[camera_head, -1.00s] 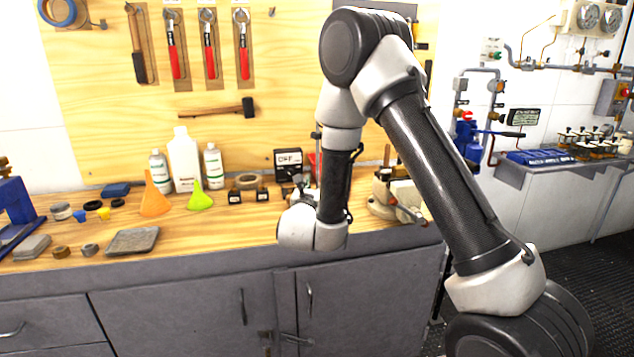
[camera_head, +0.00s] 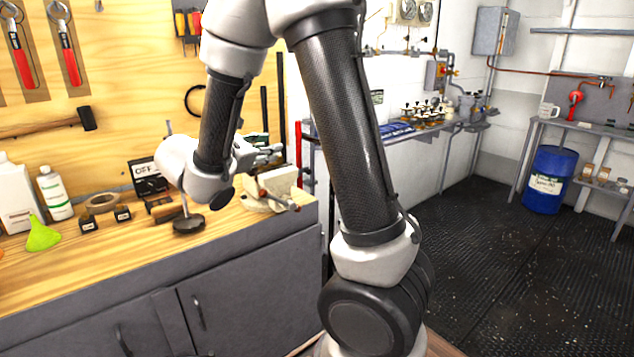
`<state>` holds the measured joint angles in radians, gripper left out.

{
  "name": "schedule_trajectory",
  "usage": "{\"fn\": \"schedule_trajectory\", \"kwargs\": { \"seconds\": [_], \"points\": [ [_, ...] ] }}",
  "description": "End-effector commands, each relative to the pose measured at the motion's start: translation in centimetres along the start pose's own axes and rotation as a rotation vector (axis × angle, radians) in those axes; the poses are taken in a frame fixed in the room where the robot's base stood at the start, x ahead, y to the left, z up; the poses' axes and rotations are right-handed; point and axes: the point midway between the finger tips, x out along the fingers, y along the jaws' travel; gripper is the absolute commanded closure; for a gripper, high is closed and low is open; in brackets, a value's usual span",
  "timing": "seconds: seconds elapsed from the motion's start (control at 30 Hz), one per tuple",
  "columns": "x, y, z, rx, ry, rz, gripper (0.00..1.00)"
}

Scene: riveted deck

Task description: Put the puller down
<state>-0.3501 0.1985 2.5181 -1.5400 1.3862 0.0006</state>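My gripper (camera_head: 262,154) is small in the picture, partly behind my wrist, above the right end of the wooden workbench (camera_head: 110,249). It points right, over or in front of the pale vise-like block (camera_head: 279,184). Grey metal parts show at its fingertips, but I cannot tell finger from held object, nor whether it is open or shut. I cannot make out a puller with certainty anywhere in the view.
A round black base with an upright rod (camera_head: 188,224) stands on the bench below my wrist. An OFF sign box (camera_head: 148,180), small dark bottles (camera_head: 89,223) and a green funnel (camera_head: 42,234) are to the left. A blue drum (camera_head: 549,180) stands far right; the dark floor before it is clear.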

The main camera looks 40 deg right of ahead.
Motion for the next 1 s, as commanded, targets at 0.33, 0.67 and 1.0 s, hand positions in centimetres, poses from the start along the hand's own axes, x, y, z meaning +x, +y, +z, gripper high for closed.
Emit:
{"fn": "schedule_trajectory", "kwargs": {
  "seconds": [0.33, 0.67, 1.0],
  "points": [
    [-2.2, -19.4, 8.5, 0.912, 0.374, -0.846, 0.69],
    [-10.4, -20.8, 7.7, 1.501, 0.764, -1.160, 0.69],
    [-11.1, -20.6, 7.7, 1.543, 0.800, -1.182, 0.69]
  ]
}}
